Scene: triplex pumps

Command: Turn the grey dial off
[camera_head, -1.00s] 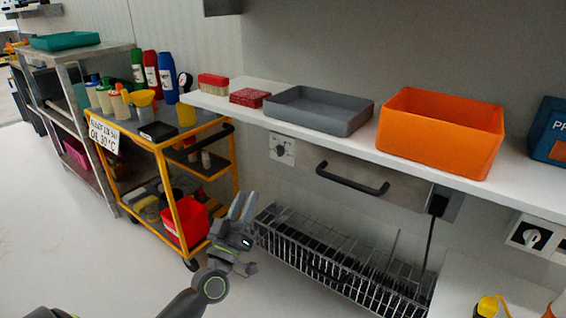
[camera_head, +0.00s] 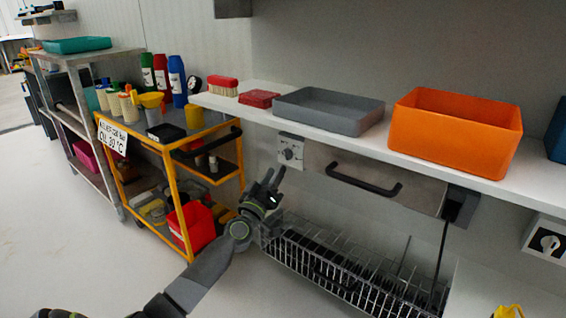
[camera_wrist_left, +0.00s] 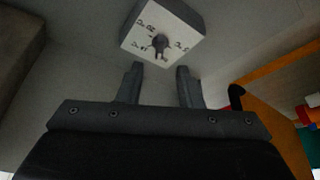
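The grey dial (camera_head: 288,154) sits on a white square box on the wall under the shelf, left of the drawer. In the left wrist view the dial (camera_wrist_left: 160,42) shows ahead of the fingers, with printed markings around it on the box face. My left gripper (camera_head: 271,180) is just below and left of the box in the head view, apart from the dial. In the left wrist view the gripper (camera_wrist_left: 158,69) is open, with nothing between its two fingers. My right gripper is not in view.
A wire rack (camera_head: 350,265) is below the gripper. A drawer with a black handle (camera_head: 365,181) is right of the dial. The white shelf (camera_head: 395,150) overhangs above. A yellow cart (camera_head: 178,205) stands left. Another dial (camera_head: 548,243) is at far right.

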